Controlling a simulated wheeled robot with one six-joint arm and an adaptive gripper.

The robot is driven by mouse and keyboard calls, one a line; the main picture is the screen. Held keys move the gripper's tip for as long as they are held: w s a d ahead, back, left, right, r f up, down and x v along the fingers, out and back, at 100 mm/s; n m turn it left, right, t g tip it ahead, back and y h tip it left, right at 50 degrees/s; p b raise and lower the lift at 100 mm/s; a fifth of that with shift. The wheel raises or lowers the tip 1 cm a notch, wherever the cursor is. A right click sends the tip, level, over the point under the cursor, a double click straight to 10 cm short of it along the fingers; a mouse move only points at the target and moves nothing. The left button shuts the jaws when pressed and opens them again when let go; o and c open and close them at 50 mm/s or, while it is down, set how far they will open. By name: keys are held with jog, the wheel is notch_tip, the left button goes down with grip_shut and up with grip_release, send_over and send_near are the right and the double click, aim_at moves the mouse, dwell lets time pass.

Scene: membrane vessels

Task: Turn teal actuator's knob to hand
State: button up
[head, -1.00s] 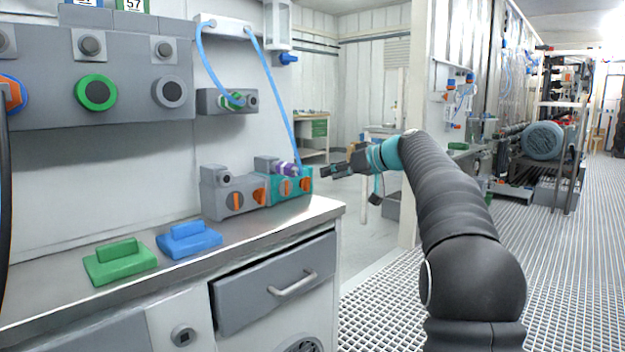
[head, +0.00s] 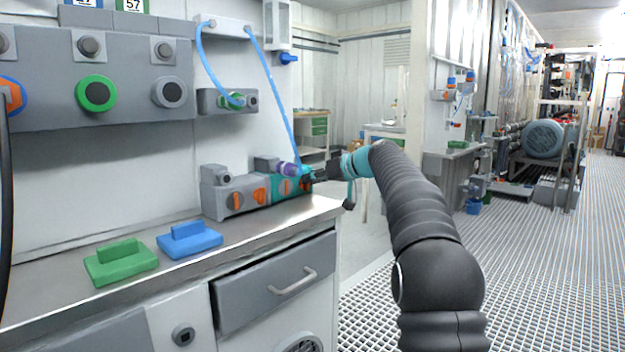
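The teal actuator (head: 278,185) stands at the right end of a row of grey blocks on the steel bench top. Orange knobs show on its front, one of them at its left part (head: 286,187). A purple fitting (head: 286,169) sits on its top, and a blue hose comes down beside it. My gripper (head: 308,176) is at the actuator's right end, its dark fingers pointing left and overlapping the right part of the actuator's front. Whether it touches a knob, and how far apart its fingers are, is too small to tell.
A grey actuator (head: 227,191) with orange knobs adjoins on the left. A green block (head: 120,262) and a blue block (head: 189,241) lie on the bench (head: 60,290). A drawer (head: 275,285) is below. Grated floor to the right is open.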

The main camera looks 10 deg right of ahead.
jog(key=shift+f+b, duration=0.15)
jog(key=shift+b, duration=0.15)
grip_shut()
jog(key=shift+a+n+b, duration=0.1)
jog(key=shift+n+b, duration=0.2)
jog(key=shift+b, duration=0.35)
jog(key=o, duration=0.7)
grip_release()
jog(key=shift+a, duration=0.1)
